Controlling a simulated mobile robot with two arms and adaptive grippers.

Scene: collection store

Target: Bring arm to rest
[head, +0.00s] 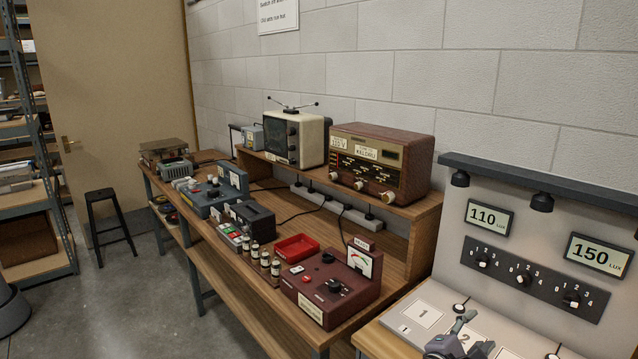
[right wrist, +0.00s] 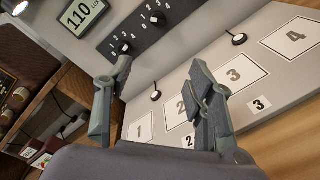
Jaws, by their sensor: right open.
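My right gripper (head: 474,334) is at the lower right of the head view, above the white numbered board (head: 407,327) of the lux panel. In the right wrist view its two fingers (right wrist: 161,82) stand apart with nothing between them. I cannot tell whether a finger touches the board. My left gripper is not in view.
The upright panel has a 110 lux display (head: 488,217), a 150 lux display (head: 598,256) and a knob strip (head: 533,280). A workbench (head: 345,322) holds a maroon meter box (head: 325,289), a red tray (head: 296,247) and a radio (head: 381,160). A stool (head: 108,220) stands on open floor.

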